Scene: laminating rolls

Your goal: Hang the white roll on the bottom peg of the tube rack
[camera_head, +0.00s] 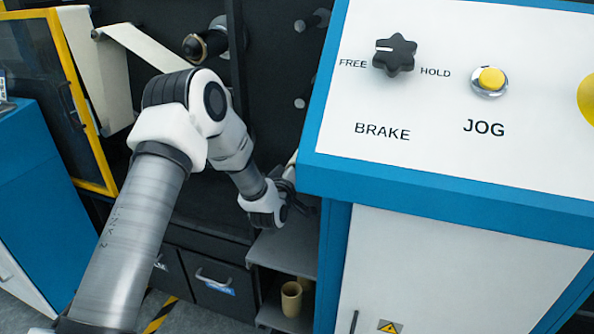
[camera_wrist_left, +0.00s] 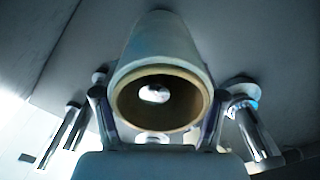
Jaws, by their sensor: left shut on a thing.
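My left gripper (camera_head: 285,200) reaches in beside the left edge of the control console and is mostly seen from behind. In the left wrist view its two fingers (camera_wrist_left: 160,108) are shut around the white roll (camera_wrist_left: 165,45). The roll's brown cardboard core opens toward the camera, and a small bright round spot shows inside it. I cannot tell whether that is a peg end. In the head view the roll is mostly hidden by the gripper and console. Pegs of the tube rack (camera_head: 318,18) stick out of a dark panel, one lower peg (camera_head: 300,102) below. The bottom peg cannot be made out. My right gripper is not in view.
The blue and white console (camera_head: 450,180) stands close on the right of the gripper. A grey shelf (camera_head: 285,250) lies below it, with a tan tube (camera_head: 291,298) underneath. Dark drawers (camera_head: 215,282) are to the left. A web roller (camera_head: 205,45) is at upper left.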

